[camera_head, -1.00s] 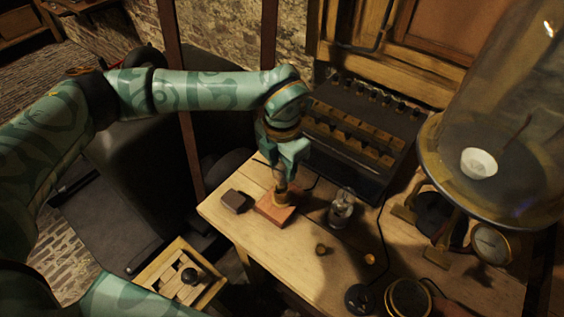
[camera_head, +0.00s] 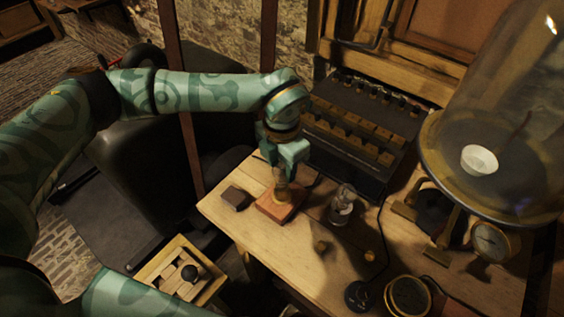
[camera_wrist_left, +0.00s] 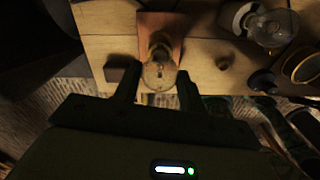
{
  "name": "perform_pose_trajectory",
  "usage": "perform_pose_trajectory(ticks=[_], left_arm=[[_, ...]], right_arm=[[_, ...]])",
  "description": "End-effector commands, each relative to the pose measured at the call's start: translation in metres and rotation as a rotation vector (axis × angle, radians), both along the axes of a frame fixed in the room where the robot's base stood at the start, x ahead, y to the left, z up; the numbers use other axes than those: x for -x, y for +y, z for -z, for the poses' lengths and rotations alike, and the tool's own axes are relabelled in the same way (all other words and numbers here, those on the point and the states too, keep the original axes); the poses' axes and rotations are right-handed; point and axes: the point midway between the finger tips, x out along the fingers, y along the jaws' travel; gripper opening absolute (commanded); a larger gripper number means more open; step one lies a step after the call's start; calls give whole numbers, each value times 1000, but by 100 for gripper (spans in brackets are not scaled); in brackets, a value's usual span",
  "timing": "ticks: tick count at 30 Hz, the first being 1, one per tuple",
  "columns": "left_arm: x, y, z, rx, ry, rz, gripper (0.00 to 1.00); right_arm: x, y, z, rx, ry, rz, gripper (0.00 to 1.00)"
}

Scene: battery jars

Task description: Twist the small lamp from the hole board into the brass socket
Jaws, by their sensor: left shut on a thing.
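My left gripper (camera_head: 283,172) points down over the reddish wooden block (camera_head: 268,209) near the table's left end. It is shut on the small glass lamp (camera_wrist_left: 159,76), which shows between the two dark fingers in the left wrist view. The brass socket (camera_head: 282,196) sits on the block, directly under the lamp. The lamp's lower end is at the socket, but I cannot tell how deep it sits. The fingers partly hide the lamp in the head view. I cannot make out the hole board with certainty.
A dark small block (camera_head: 235,198) lies left of the socket block. A dark battery case (camera_head: 352,135) stands behind. A large glass bell (camera_head: 500,130) fills the right side.

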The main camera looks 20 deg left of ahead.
Motion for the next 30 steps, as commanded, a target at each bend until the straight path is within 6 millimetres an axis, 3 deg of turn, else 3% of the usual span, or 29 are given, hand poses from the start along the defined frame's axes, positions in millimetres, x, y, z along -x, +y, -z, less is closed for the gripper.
perform_pose_trajectory(ticks=[10,19,30], left_arm=[[0,0,0,0,0,14,14],[0,0,-1,-2,-1,503,14],[0,0,0,-1,-1,611,14]], right_arm=[[-1,0,-2,1,-1,0,36],[-4,0,-13,0,-9,0,36],[-4,0,-15,0,-9,0,36]])
